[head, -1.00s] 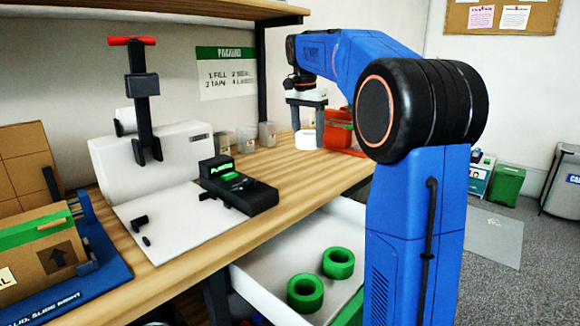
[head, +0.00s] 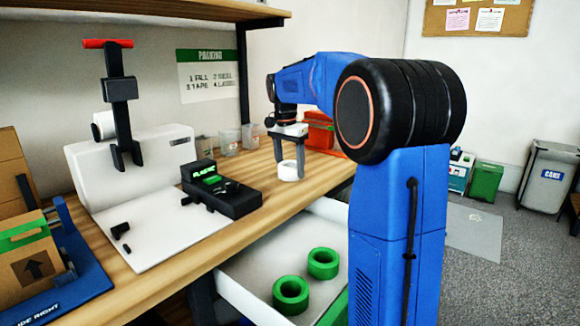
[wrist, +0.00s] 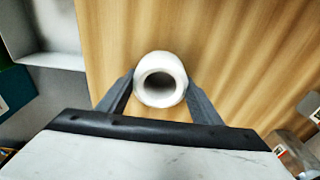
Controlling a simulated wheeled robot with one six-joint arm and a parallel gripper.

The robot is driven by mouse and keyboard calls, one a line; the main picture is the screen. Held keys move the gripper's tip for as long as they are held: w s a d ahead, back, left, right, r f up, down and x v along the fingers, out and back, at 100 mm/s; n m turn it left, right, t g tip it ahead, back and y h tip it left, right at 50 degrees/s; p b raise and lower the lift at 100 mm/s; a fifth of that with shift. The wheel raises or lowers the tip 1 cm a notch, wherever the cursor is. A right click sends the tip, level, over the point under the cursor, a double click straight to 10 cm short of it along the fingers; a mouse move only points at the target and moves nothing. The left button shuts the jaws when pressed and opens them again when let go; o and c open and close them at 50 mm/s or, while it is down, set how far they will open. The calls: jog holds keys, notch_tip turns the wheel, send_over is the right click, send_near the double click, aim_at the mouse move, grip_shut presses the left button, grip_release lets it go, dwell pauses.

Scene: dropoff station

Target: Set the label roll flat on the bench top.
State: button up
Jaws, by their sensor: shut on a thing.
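The white label roll (head: 288,171) is a short ring with its hole facing up. It also shows in the wrist view (wrist: 160,64), with its dark hole toward the camera. My gripper (head: 288,158) points down at the bench top (head: 255,212), with one finger on each side of the roll, shut on it. In the wrist view, my gripper's fingers (wrist: 160,88) press against the roll's left and right sides, with wood behind it. The roll is at or just above the bench near its front edge; I cannot tell whether it touches.
A black device with a green display (head: 222,190) stands left of the roll. Clear cups (head: 230,142) and an orange-red bin (head: 320,132) are behind. An open drawer (head: 250,277) with green rolls (head: 291,295) is below the front edge. Bare wood surrounds the roll.

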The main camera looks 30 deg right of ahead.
jog(key=o, duration=1.2)
jog(key=shift+o, duration=0.2)
jog(key=shift+r, duration=0.1)
notch_tip(320, 180, up, 12)
jog(key=a, duration=0.1)
jog(key=shift+s+a, duration=0.15)
jog(key=shift+s, duration=0.1)
